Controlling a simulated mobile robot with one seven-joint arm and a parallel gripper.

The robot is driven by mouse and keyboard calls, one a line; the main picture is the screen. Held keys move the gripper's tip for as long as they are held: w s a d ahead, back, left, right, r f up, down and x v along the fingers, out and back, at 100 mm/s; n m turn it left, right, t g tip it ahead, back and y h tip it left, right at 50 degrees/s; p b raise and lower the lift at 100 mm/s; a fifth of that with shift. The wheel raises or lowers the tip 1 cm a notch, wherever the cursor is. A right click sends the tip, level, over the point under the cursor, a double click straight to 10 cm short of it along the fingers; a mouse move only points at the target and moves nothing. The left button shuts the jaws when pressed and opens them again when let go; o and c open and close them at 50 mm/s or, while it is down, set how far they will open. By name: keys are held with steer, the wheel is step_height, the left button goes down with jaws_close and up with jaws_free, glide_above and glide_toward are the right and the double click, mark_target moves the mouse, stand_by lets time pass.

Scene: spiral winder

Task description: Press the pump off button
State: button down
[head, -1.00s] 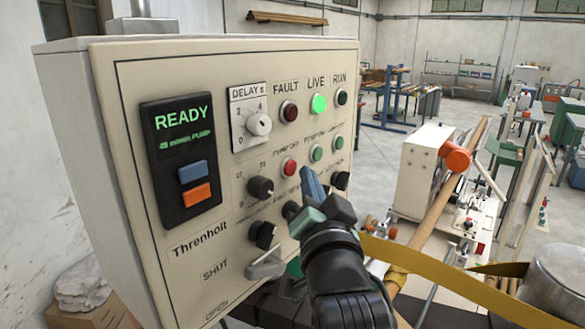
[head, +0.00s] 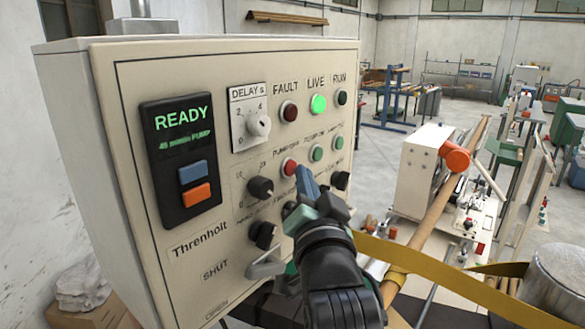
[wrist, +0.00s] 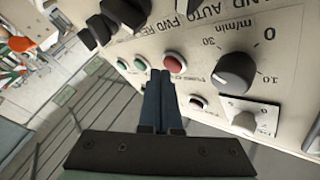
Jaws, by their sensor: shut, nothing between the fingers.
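The red button (head: 289,166) sits on the sloping face of the control cabinet, under a small label that looks like "PUMP OFF". It also shows in the wrist view (wrist: 174,64). My gripper (head: 304,178) is shut and empty, its blue-grey fingers just right of and below the red button in the head view. In the wrist view the fingertips (wrist: 161,74) overlap the lower left edge of the red button. I cannot tell whether they touch it. Two green buttons (head: 316,153) (head: 339,142) sit to its right.
Black knobs (head: 261,188) (head: 262,234) and a latch handle (head: 266,264) stick out near my gripper. The display (head: 181,127) reads READY, and the green LIVE lamp (head: 318,104) is lit. A yellow band (head: 430,258) runs behind my wrist.

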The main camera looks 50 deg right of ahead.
steer(key=shift+w, duration=0.3)
steer(key=shift+s, duration=0.1)
stand_by(0.3)
steer(key=shift+s, duration=0.65)
steer(key=s, duration=0.5)
steer(key=shift+d, duration=0.2)
stand_by(0.8)
